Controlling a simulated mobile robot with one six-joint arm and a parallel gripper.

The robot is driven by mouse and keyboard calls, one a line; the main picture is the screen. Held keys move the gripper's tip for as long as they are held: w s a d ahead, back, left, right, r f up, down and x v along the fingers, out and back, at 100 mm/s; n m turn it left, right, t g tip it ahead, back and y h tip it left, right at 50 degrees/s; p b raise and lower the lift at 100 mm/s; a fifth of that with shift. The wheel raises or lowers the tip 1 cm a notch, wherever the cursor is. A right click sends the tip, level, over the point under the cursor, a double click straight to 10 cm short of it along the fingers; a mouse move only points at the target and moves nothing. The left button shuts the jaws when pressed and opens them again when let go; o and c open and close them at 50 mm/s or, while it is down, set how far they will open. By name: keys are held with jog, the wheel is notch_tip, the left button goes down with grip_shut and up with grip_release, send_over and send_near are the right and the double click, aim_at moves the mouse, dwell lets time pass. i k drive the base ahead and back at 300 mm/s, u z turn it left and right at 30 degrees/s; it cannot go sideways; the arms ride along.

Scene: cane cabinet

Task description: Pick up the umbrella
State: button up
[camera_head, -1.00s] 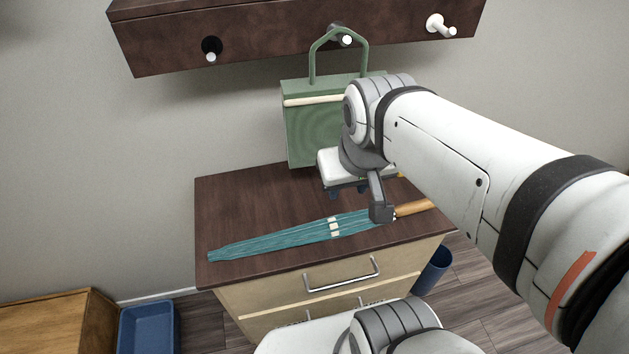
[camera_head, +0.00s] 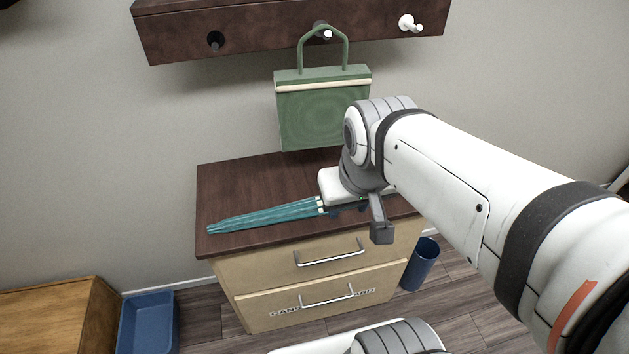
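The teal folded umbrella (camera_head: 268,214) lies on the dark brown top of the cabinet (camera_head: 240,181), its tip toward the left. A pale band shows around it near my gripper. Its handle end is hidden behind my gripper and arm. My gripper (camera_head: 345,209) is at the right part of the umbrella, low over the cabinet top. The fingers are small and mostly covered by the gripper body, so I cannot tell whether they are open or touch the umbrella.
A green bag (camera_head: 322,115) hangs from the middle peg of a dark wall rack (camera_head: 270,30). A blue bin (camera_head: 421,263) stands right of the cabinet. A blue tray (camera_head: 148,322) and a wooden box (camera_head: 60,315) are at lower left. The cabinet top's left rear is clear.

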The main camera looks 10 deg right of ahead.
aim_at(312, 207)
jog(key=k, duration=0.1)
jog(key=z, duration=2.85)
jog(key=k, duration=1.8)
jog(key=u, duration=1.15)
jog(key=i, duration=1)
jog(key=u, duration=0.05)
